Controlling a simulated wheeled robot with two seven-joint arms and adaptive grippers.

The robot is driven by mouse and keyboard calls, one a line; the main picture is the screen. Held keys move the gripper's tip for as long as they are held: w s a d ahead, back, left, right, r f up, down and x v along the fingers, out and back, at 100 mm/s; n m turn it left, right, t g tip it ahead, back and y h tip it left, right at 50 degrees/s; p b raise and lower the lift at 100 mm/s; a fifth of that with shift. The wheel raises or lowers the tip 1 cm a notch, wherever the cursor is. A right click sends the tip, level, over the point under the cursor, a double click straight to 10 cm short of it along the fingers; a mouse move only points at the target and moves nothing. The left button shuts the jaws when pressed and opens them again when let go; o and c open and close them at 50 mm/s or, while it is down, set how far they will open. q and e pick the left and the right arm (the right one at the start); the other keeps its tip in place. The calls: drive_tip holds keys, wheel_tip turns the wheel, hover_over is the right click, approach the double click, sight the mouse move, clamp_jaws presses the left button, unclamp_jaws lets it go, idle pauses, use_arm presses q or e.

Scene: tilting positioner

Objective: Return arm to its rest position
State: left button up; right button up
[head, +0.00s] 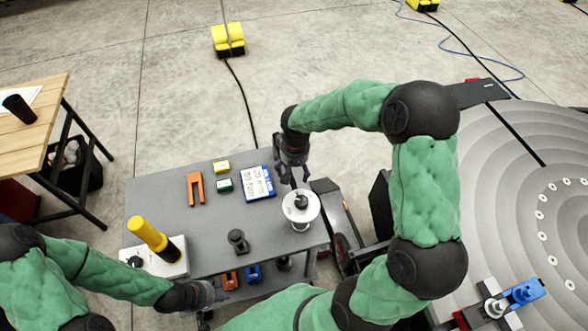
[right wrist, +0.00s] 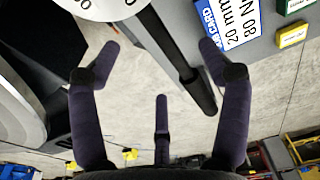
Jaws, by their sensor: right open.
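My right gripper (head: 293,180) hangs at the back right corner of the grey cart (head: 205,222), just behind a white round dial (head: 300,222) with a black knob on top. The dial's edge (right wrist: 100,8) shows at the top of that view, apart from the fingers. My left gripper (head: 205,293) is low at the cart's front edge; its fingers are too small and dark to read.
On the cart are a blue-edged card (head: 258,183), an orange fork (head: 195,188), yellow (head: 221,167) and green (head: 224,185) blocks, a black fitting (head: 238,241) and a yellow-black cylinder (head: 150,234). A large round grey table (head: 500,190) stands at right. Open floor lies behind the cart.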

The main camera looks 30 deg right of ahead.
drive_tip(key=shift+r, duration=0.45)
